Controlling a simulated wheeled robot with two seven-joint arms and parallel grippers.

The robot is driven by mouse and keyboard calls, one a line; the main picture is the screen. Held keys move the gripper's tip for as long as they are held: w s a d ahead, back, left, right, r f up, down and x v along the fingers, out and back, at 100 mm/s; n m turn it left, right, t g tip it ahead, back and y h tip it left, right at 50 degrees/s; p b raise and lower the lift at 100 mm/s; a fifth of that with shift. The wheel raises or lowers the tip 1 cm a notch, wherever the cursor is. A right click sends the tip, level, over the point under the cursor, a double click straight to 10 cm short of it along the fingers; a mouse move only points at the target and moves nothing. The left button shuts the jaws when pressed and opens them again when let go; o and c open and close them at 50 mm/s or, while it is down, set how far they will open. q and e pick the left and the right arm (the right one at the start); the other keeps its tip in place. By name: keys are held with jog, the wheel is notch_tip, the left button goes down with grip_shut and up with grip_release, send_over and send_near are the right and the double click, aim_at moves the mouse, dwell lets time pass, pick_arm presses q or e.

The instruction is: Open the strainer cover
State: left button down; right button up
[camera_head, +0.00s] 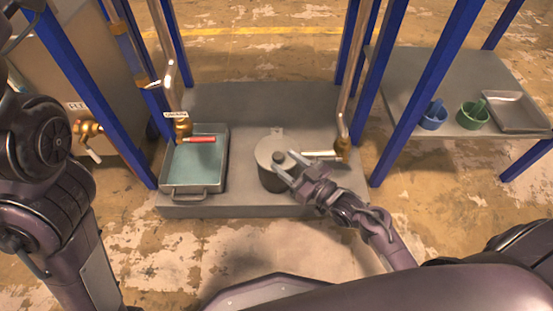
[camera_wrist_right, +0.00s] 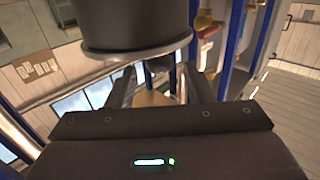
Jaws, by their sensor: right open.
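The strainer (camera_head: 272,178) is a round grey pot on the low grey platform. Its cover (camera_head: 268,147) lies flat on top and has a small dark knob (camera_head: 279,157). My right gripper (camera_head: 292,168) is open at the strainer's right front edge, with its fingers pointing towards the knob. Whether they touch it I cannot tell. In the right wrist view, a dark cylindrical part (camera_wrist_right: 137,28) fills the top, in front of the open fingers (camera_wrist_right: 158,88). My left arm stands at the left; its gripper is not in view.
A grey tray (camera_head: 171,188) with greenish contents stands left of the strainer, under a red-handled valve (camera_head: 199,139). A pipe with a pale-handled valve (camera_head: 340,150) is close behind my right gripper. Blue posts flank the platform.

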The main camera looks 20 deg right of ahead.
aim_at(282, 160)
jog(key=shift+b+x, duration=0.65)
jog(key=shift+x, duration=1.3)
grip_shut()
